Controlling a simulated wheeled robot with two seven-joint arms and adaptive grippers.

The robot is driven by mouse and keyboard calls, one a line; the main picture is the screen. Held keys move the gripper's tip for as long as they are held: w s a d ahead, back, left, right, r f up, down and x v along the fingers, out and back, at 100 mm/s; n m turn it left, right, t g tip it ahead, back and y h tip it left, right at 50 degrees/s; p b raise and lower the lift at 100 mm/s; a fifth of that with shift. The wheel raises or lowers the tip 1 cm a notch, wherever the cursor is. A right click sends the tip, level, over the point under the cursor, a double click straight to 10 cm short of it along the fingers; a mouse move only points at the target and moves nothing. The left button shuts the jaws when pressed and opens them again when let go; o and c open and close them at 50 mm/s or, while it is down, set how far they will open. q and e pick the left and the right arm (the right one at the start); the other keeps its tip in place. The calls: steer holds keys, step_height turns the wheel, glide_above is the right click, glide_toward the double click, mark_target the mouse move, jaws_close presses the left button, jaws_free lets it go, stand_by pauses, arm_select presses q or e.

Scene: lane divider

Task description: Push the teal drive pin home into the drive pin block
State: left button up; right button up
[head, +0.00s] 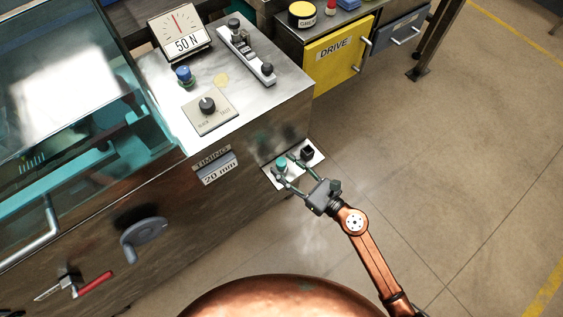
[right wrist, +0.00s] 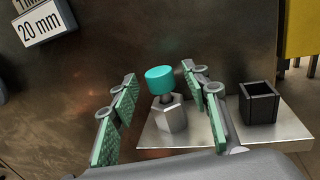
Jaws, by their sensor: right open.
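The teal drive pin (right wrist: 159,79) stands upright in the grey hexagonal drive pin block (right wrist: 171,117), with its teal head and a length of grey shank showing above the block. The pin also shows in the head view (head: 281,165), on the small shelf at the machine's side. My right gripper (right wrist: 160,94) is open, its green-padded fingers to the left and right of the pin in the right wrist view. I cannot tell whether either finger touches it. The right gripper also shows in the head view (head: 292,169). My left gripper is not in view.
A black open square box (right wrist: 259,103) stands on the metal shelf (right wrist: 295,131) right of the block. The machine's wall rises behind, with a 20 mm timing plate (head: 220,170). A yellow DRIVE drawer (head: 338,58) is at the back. Floor to the right is clear.

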steer(key=v, duration=1)
steer(key=shift+d, duration=0.1)
